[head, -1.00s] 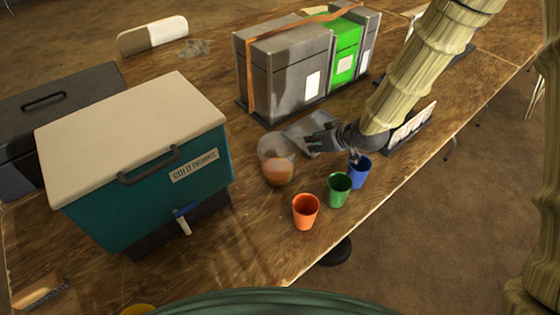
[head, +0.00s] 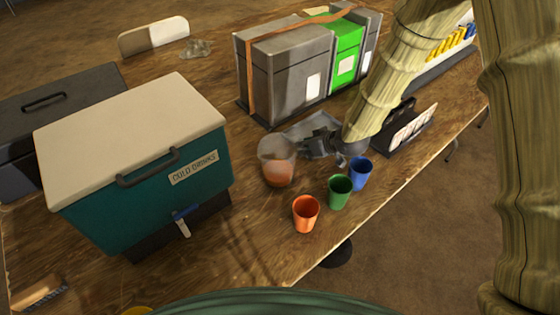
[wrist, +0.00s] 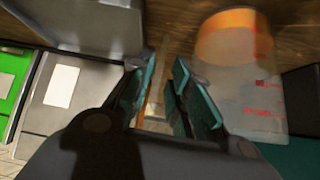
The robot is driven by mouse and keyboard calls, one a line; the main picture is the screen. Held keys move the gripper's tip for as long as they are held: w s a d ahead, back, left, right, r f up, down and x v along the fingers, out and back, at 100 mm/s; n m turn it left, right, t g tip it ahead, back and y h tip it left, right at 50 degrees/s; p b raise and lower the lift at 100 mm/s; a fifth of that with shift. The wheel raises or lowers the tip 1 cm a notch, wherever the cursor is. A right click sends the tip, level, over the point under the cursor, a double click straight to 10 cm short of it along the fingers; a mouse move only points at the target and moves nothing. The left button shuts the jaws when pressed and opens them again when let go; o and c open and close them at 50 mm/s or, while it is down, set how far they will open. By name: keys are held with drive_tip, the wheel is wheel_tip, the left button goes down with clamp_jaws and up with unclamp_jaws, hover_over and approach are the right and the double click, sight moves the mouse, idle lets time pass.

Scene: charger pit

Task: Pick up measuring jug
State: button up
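The measuring jug (head: 277,150) is clear, with orange-brown liquid in its lower part, and stands on the wooden table in front of the grey and green boxes. My gripper (head: 304,142) is just right of the jug in the head view, with its fingers pointing toward it. In the wrist view, my gripper (wrist: 159,88) shows its two teal-padded fingers apart with nothing between them. The jug (wrist: 238,85) lies to the right of the fingers there, outside them, with red markings on its wall. The jug's handle cannot be made out clearly.
Orange (head: 305,213), green (head: 340,190) and blue (head: 361,173) cups stand in front of the jug and gripper. A teal drinks cooler (head: 130,200) is at the left. Strapped grey and green boxes (head: 290,72) stand behind. A dark card holder (head: 405,130) is at the right.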

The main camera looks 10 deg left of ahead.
drive_tip(key=shift+p+x, duration=0.65)
drive_tip(key=shift+x, duration=1.6)
drive_tip(key=shift+c, duration=0.2)
clamp_jaws()
